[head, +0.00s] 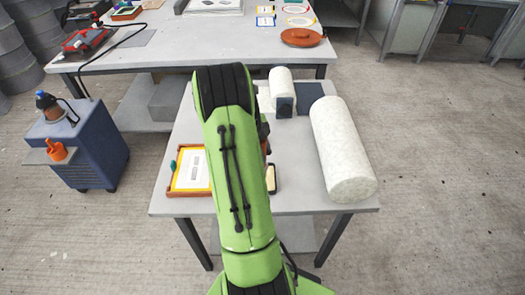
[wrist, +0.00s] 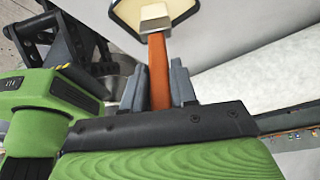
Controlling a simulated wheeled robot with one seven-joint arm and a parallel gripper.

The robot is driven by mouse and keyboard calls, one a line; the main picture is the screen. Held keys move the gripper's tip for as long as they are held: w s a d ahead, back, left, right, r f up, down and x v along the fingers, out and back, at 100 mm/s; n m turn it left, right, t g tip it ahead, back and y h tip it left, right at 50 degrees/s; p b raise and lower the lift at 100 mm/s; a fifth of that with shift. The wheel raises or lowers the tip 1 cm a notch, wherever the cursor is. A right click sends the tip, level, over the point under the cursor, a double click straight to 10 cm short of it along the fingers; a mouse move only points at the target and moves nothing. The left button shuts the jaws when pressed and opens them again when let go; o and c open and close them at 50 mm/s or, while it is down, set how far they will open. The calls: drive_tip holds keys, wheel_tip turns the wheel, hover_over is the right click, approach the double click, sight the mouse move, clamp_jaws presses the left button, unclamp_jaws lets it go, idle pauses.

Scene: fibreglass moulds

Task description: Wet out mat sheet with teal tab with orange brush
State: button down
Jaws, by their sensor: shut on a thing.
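My gripper (wrist: 158,78) is shut on the orange handle of the brush (wrist: 157,65). The brush's pale, dark-edged head is at the top of the wrist view, cut off by the frame. In the head view my green arm hides most of the gripper; what looks like the brush head shows just right of the arm. A shallow orange-brown tray (head: 187,193) lies on the near table left of my arm. It holds a white sheet (head: 195,168) with a yellow border and grey marks. A small teal-green piece (head: 173,165) is at the tray's left edge; whether it is a tab is unclear.
A large white roll (head: 340,150) lies on the near table's right side, with a smaller roll (head: 281,82) behind it. A blue cart (head: 88,145) stands left. The far table (head: 215,45) holds several coloured-edge sheets and an orange-brown round item (head: 301,37).

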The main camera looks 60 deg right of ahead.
sight(265, 141)
idle(0.3)
drive_tip(key=shift+r+p, duration=2.3)
drive_tip(key=shift+r, duration=1.2)
